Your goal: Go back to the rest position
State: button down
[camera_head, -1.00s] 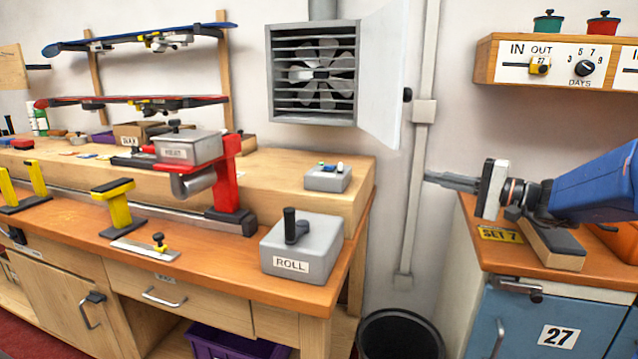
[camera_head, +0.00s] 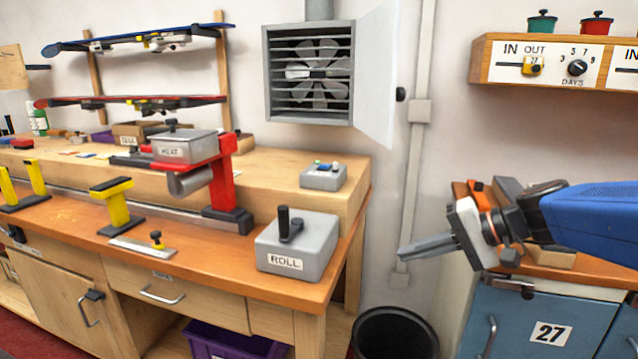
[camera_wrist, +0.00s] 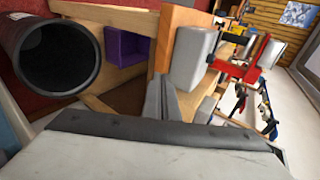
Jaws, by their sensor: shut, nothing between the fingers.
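My gripper (camera_head: 428,246) shows in the head view at the right, shut and empty. It is in the air between the wooden bench and the blue cabinet, above and to the right of the black bin, pointing left and slightly down. In the wrist view the closed grey fingers (camera_wrist: 168,100) point toward the bench's end, with nothing between them. My blue arm comes in from the right edge of the head view, in front of the cabinet top.
The grey ROLL box (camera_head: 297,247) sits at the bench's right end. The black bin (camera_head: 396,335) stands on the floor below my gripper. The blue cabinet (camera_head: 525,325) is at right, under my arm. A wall shelf with dials (camera_head: 560,63) hangs above. The wall pipe (camera_head: 412,170) runs behind.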

jog(key=s+d+f+n+g+h, duration=0.2)
jog(key=s+f+h, duration=0.3)
jog(key=s+f, duration=0.5)
jog(key=s+d+f+n+t+h, duration=0.1)
jog(key=s+d+f+n+h, duration=0.1)
jog(key=s+d+h, duration=0.3)
jog(key=s+d, duration=0.2)
jog(key=s, duration=0.1)
jog(key=shift+s+d+t, duration=0.25)
jog(key=shift+d+t, duration=0.05)
jog(key=shift+t, duration=0.1)
jog(key=shift+a, duration=0.1)
